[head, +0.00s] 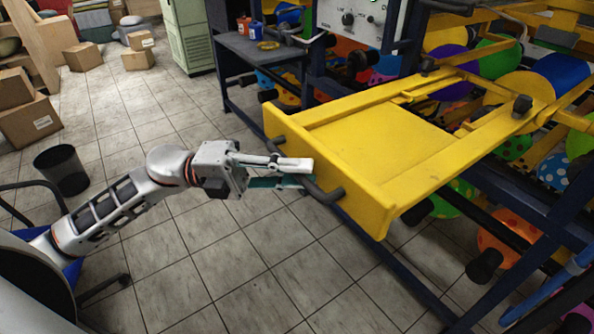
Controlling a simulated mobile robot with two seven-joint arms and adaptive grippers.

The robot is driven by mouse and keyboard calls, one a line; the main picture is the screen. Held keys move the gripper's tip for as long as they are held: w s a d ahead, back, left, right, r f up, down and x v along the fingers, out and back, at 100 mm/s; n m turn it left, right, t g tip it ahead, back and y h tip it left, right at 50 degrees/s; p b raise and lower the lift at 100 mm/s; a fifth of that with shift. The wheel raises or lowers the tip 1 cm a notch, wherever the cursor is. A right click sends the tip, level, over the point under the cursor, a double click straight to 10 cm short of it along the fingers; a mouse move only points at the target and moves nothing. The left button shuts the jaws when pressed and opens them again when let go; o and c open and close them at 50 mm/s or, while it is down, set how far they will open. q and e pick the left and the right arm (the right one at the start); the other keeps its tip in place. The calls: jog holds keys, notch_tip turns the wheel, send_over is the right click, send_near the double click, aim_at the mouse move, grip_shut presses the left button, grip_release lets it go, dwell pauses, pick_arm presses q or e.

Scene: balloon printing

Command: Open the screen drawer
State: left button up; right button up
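The screen drawer (375,140) is a yellow frame with a flat panel, and it extends out from the blue-framed machine toward the lower left. A dark bar handle (327,194) is fixed to its front face. My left gripper (311,174) is at this handle, its fingers on either side of the bar and closed on it. The fingers hide the middle of the bar. My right gripper is not in view.
Dark knobs (522,105) stand on the drawer's frame. Colourful balloon-like rollers (505,236) fill the machine behind and below. A blue side table (262,50) with small bottles stands behind the drawer. The tiled floor (215,265) in front is clear; a black bin (62,169) stands left.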

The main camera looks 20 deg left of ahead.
pick_arm(q)
jog(key=s+a+f, duration=0.1)
jog(key=a, duration=1)
jog(key=shift+s+a+f, duration=0.3)
jog(key=shift+s+a, duration=0.05)
jog(key=shift+a, duration=0.05)
jog(key=w+f+n+t+y, duration=0.3)
jog(key=f+n+t+y, duration=0.3)
jog(key=f+n, duration=0.45)
jog(key=w+f+n+t+y, duration=0.3)
jog(key=f+n+t+y, duration=0.1)
jog(key=f+n+t, duration=0.6)
jog(key=s+d+f+n+g+y, duration=0.3)
jog(key=s+f+n+g, duration=0.1)
jog(key=f, duration=0.6)
jog(key=s+d+f+n+g+y, duration=0.3)
jog(key=s+f+n+g, duration=0.1)
jog(key=s+f+n, duration=0.3)
notch_tip(320, 180, down, 4)
jog(key=shift+s+d+f+y, duration=0.2)
jog(key=shift+s+y, duration=0.1)
jog(key=shift+s, duration=0.8)
